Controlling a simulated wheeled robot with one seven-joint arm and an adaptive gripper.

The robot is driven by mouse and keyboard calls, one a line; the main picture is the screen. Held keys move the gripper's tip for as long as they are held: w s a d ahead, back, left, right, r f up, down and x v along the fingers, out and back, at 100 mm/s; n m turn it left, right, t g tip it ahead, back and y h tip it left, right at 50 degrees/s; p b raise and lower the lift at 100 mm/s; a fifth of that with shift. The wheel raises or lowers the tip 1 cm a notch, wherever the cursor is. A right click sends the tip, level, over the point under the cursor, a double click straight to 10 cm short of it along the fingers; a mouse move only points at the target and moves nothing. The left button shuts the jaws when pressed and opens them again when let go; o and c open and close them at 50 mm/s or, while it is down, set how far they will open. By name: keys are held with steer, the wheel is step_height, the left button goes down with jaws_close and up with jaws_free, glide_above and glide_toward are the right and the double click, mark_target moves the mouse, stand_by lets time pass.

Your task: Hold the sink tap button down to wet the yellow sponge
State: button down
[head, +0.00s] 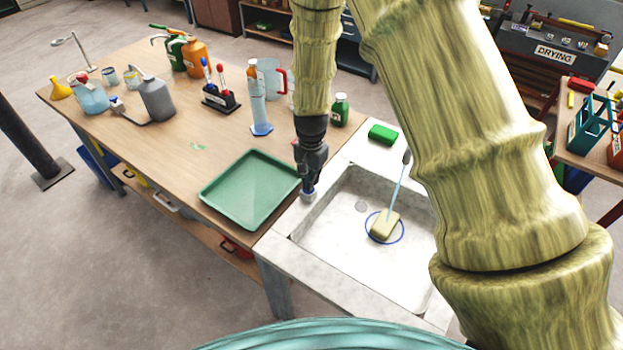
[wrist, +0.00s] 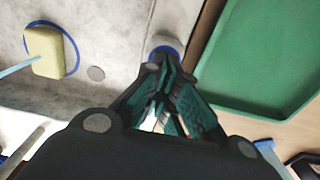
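The pale yellow sponge (head: 385,226) lies in the sink basin inside a blue ring, and it also shows in the wrist view (wrist: 44,52). A thin light-blue stream (head: 398,185) runs from the dark tap spout (head: 407,157) down to the sponge. My gripper (head: 308,190) points down at the sink's left rim, its fingers together with nothing visible between them. Its tips meet the blue-grey tap button (head: 308,197), which also shows just beyond the fingertips in the wrist view (wrist: 166,44). The fingertips partly hide the button.
The stone sink (head: 340,262) has a drain left of the sponge. A green tray (head: 250,188) lies on the wooden table close to the left of my gripper. Bottles and a cylinder stand farther back.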

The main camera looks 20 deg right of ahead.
steer(key=shift+f, duration=0.15)
stand_by(0.7)
step_height(320, 180, up, 4)
steer(key=p, duration=0.3)
steer(key=shift+w+d, duration=0.1)
step_height(320, 180, up, 2)
steer(key=shift+b, duration=0.35)
step_height(320, 180, up, 8)
steer(key=b, duration=0.2)
steer(key=shift+r+b, duration=0.2)
steer(key=shift+b, duration=0.2)
stand_by(0.8)
